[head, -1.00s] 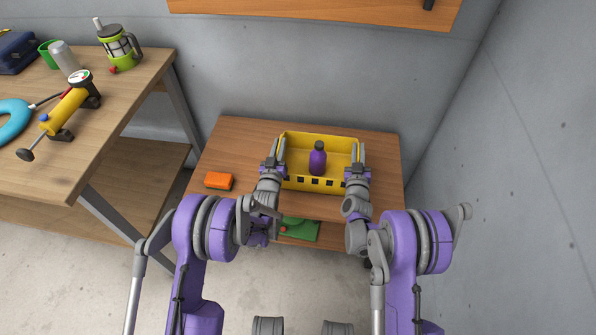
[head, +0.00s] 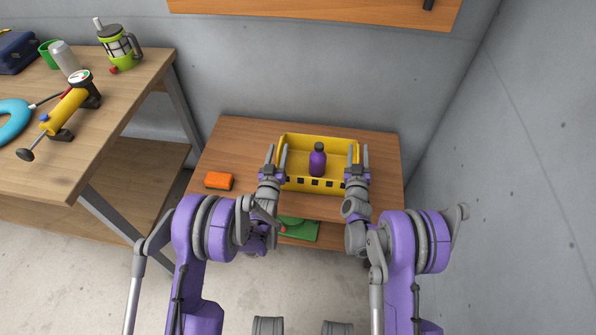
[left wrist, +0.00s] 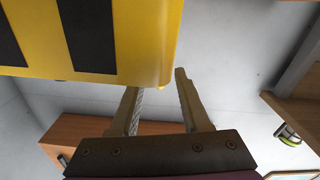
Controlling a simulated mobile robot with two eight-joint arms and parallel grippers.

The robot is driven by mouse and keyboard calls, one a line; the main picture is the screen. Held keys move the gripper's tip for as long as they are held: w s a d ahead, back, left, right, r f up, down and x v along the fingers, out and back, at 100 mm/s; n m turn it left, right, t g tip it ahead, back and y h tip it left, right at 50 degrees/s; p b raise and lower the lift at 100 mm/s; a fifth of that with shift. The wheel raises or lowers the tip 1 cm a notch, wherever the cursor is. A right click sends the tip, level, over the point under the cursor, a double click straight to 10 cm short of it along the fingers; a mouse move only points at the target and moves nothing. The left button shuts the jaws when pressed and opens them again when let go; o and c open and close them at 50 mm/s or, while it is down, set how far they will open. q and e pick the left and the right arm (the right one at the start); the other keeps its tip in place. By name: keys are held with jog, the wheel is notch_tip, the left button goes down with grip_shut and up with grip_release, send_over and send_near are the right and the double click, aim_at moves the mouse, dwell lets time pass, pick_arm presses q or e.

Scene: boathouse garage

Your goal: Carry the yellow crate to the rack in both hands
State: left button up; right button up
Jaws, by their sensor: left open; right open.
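The yellow crate (head: 325,142) rests upright on the upper board of a low wooden rack (head: 235,140) against the wall. A purple bottle (head: 318,160) stands in the crate. My left gripper (head: 276,158) is open at the crate's left end, and my right gripper (head: 358,157) is open at its right end. In the left wrist view, the crate's yellow wall with black stripes (left wrist: 140,40) fills the upper left and hides one finger's tip; the open fingers of my left gripper (left wrist: 160,90) are below it, with a clear gap between them.
An orange sponge-like block (head: 219,181) lies on the rack left of the crate. A green item (head: 303,233) shows on the rack's lower level. A grey wall (head: 500,170) closes the right side.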

jog(key=shift+s, duration=0.1)
pick_arm(q)
jog(key=s, duration=0.9)
jog(key=shift+s+a, duration=0.3)
jog(key=shift+s, duration=0.1)
pick_arm(e)
jog(key=s, duration=1.2)
jog(key=shift+a+f, duration=0.15)
jog(key=shift+a, duration=0.25)
pick_arm(q)
jog(key=shift+f, duration=0.1)
pick_arm(e)
jog(key=shift+w, duration=0.1)
